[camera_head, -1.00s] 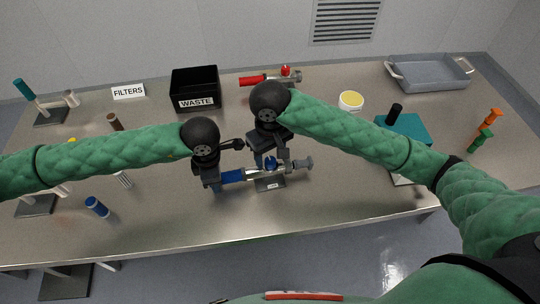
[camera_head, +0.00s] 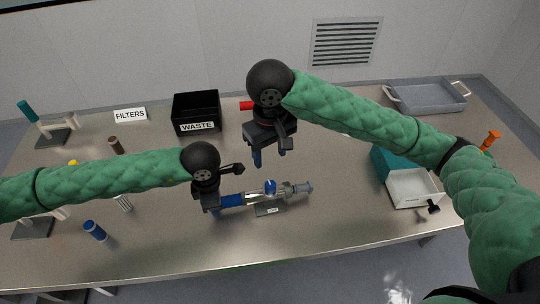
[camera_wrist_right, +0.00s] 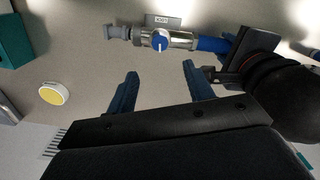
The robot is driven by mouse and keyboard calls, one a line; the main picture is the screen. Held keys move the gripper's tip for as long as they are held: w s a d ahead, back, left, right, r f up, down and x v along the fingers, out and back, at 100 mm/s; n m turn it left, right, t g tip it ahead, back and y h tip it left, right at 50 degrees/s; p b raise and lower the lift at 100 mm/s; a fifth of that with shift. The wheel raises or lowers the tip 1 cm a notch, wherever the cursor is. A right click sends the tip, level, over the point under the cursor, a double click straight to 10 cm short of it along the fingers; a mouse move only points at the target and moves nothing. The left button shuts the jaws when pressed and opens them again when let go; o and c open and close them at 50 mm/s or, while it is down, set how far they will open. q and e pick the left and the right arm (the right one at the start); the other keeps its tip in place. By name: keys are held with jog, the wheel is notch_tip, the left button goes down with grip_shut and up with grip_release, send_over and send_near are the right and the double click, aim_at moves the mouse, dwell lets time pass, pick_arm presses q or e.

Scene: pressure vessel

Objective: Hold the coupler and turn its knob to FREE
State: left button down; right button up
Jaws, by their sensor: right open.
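The coupler has a blue handle (camera_head: 232,201) and a silver body with a round blue knob (camera_head: 270,186). It lies level at the front middle of the table, above a small labelled stand (camera_head: 270,210). My left gripper (camera_head: 213,207) is closed around the left end of the blue handle. My right gripper (camera_head: 268,160) is open and empty, above and behind the knob and apart from it. In the right wrist view the knob (camera_wrist_right: 160,40) shows a white mark, beyond the open blue fingers (camera_wrist_right: 157,85).
A black WASTE bin (camera_head: 196,112) and a FILTERS sign (camera_head: 130,115) stand at the back. A red-handled part (camera_head: 246,105) is mostly hidden behind my right arm.

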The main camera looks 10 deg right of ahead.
dwell(0.3)
jog(key=n+y, duration=0.4)
jog(key=n, duration=1.1)
send_near(271, 184)
jog(key=shift+g, duration=0.4)
jog(key=x, duration=0.8)
jog(key=shift+w+a+f, duration=0.15)
jog(key=shift+w+f, duration=0.15)
